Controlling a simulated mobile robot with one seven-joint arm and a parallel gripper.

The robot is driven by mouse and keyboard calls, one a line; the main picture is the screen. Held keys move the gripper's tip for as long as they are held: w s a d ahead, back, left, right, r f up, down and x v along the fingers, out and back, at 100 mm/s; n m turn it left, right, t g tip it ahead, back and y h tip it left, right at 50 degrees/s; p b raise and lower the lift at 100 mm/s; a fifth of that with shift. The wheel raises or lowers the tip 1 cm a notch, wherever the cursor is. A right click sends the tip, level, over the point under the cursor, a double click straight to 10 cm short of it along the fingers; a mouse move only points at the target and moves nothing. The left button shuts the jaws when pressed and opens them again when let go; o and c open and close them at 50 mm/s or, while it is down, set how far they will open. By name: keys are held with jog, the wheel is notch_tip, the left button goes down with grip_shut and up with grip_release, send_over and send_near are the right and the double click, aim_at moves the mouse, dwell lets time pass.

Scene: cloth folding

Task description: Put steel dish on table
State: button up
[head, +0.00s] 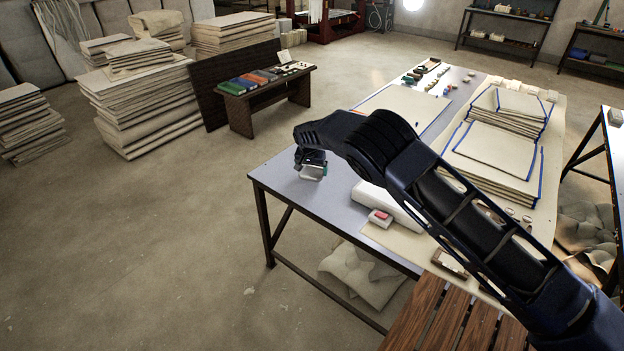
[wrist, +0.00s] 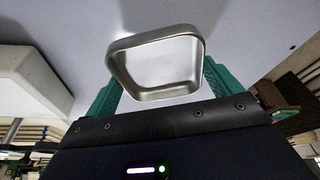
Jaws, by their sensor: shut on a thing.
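The steel dish (wrist: 158,92) is a small, shiny, squarish dish with rounded corners. In the wrist view it sits between the green fingers of my gripper (wrist: 158,82), which is shut on it. In the head view the dish (head: 312,172) hangs below my gripper (head: 311,167), over the near left end of the table (head: 285,185). The table has a pale grey-blue top. I cannot tell whether the dish touches the table top.
A white box-like object (head: 375,200) and a small block with a red top (head: 380,217) lie right of the dish. Stacked cloths with blue edges (head: 490,160) lie farther right. A slatted wooden surface (head: 455,320) is nearer me. The table's left end looks clear.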

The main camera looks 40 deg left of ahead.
aim_at(311, 175)
jog(key=shift+f, duration=2.45)
jog(key=shift+f, duration=0.15)
jog(key=o, duration=0.8)
jog(key=v, duration=1.2)
jog(key=shift+d, duration=0.1)
